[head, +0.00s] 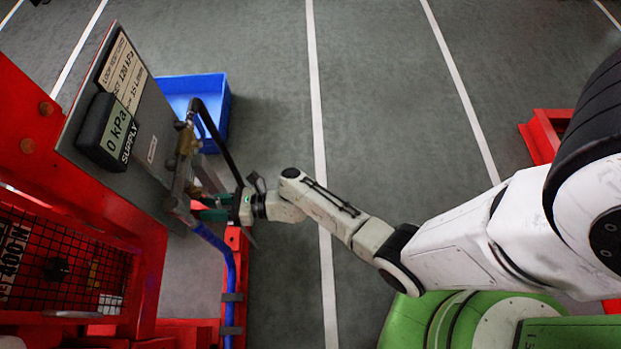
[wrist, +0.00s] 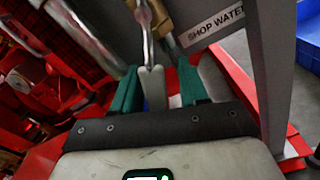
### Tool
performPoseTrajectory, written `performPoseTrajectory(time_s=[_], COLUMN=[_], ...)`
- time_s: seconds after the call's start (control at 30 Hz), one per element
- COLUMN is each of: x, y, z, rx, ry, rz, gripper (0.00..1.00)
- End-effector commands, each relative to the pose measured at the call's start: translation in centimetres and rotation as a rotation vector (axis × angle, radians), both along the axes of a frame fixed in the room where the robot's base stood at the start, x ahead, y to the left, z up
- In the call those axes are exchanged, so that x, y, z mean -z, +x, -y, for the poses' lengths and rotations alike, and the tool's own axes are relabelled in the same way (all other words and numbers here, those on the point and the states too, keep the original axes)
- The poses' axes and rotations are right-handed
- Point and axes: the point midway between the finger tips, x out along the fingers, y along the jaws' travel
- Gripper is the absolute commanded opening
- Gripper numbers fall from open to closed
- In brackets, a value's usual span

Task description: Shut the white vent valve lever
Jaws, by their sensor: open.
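A white lever (wrist: 153,84), which looks like the vent valve lever, shows in the wrist view below a metal pipe and brass fitting. My gripper (wrist: 160,78) has its two green fingers apart, one on each side of the lever. I cannot tell whether either finger touches it. In the head view my gripper (head: 212,208) is at the pipework just right of the grey panel (head: 150,125). The lever cannot be made out there, among the pipes and the gripper.
A brass fitting (head: 187,140) and black hose (head: 217,135) sit above my gripper; a blue hose (head: 228,265) runs below. The supply gauge (head: 112,132) reads 0 kPa. Red frame (head: 150,275) stands left. A blue bin (head: 200,88) lies beyond.

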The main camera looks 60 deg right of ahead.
Motion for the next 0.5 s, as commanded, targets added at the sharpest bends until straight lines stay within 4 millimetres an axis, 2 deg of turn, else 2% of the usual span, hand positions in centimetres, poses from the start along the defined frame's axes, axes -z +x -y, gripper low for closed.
performPoseTrajectory(time_s=[0.1, 0.3, 0.37, 0.5], x=[0.9, 1.3, 0.6, 0.6], y=[0.3, 1.1, 0.0, -2.2], z=[0.3, 2.0, 2.6, 3.9], rx=[-0.006, 0.0, 0.001, 0.002], ry=[-0.092, -0.33, -0.328, -0.325], rz=[0.052, 0.188, 0.183, 0.182], gripper=[0.47, 0.47, 0.47, 0.47])
